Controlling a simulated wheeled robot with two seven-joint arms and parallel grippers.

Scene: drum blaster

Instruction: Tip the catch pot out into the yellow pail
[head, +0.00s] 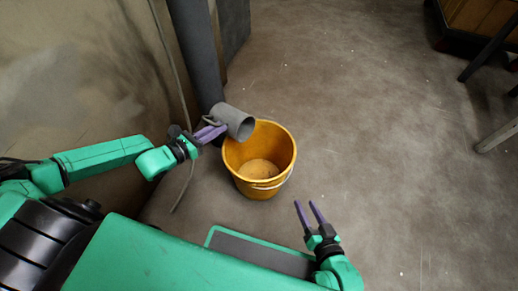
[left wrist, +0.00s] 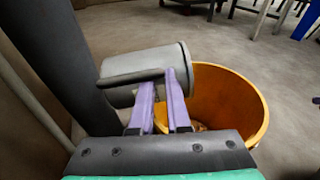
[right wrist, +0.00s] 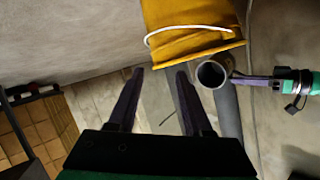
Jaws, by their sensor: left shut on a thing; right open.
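The catch pot (head: 230,118) is a grey cylinder with a side handle. It lies tilted on its side above the pail's left back rim, its mouth turned toward the pail. It also shows in the left wrist view (left wrist: 172,60), and in the right wrist view its dark round mouth (right wrist: 211,74) faces the camera. My left gripper (head: 222,129) is shut on its handle; the fingers show in the left wrist view (left wrist: 162,92). The yellow pail (head: 238,160) stands upright on the floor with a pale tan patch at its bottom. My right gripper (head: 310,210) is open and empty, right of the pail and nearer me.
A dark upright post (head: 195,50) stands behind and left of the pot. A thin cable (head: 172,65) runs down the wall beside it. Dark furniture (head: 480,20) stands at the far right. The floor right of the pail is clear.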

